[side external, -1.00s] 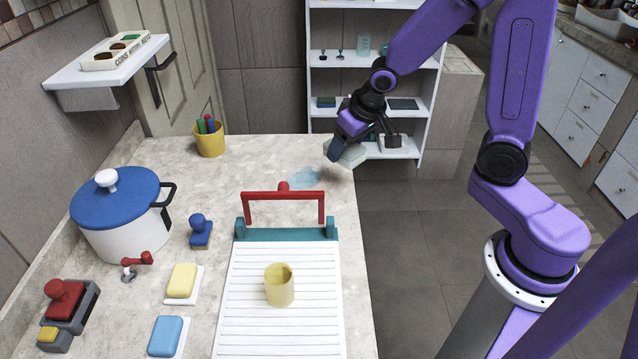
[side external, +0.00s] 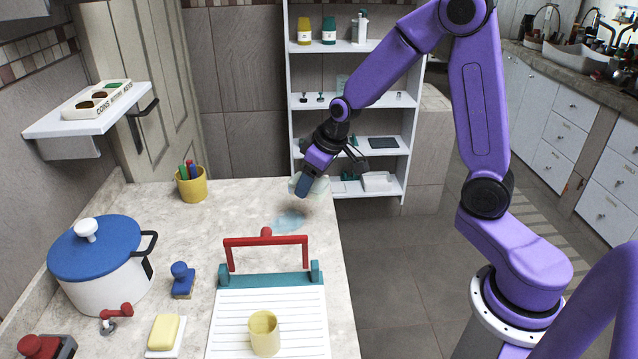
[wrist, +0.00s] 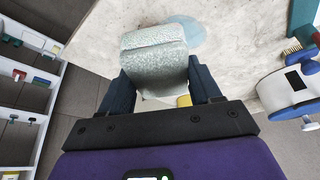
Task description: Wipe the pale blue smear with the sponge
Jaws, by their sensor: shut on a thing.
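My gripper (side external: 308,184) is shut on a pale grey-green sponge (side external: 321,187) and holds it above the far right corner of the counter. In the wrist view the speckled sponge (wrist: 154,55) sits between the two dark fingers (wrist: 160,85). The pale blue smear (side external: 289,221) lies on the counter, left of and below the sponge in the side view. In the wrist view the smear (wrist: 190,30) shows just past the sponge, partly hidden by it. The sponge looks raised off the counter; the exact gap is hard to tell.
A yellow pen cup (side external: 191,187) and white pot (side external: 103,275) stand left. Shelves (side external: 297,130) stand behind.

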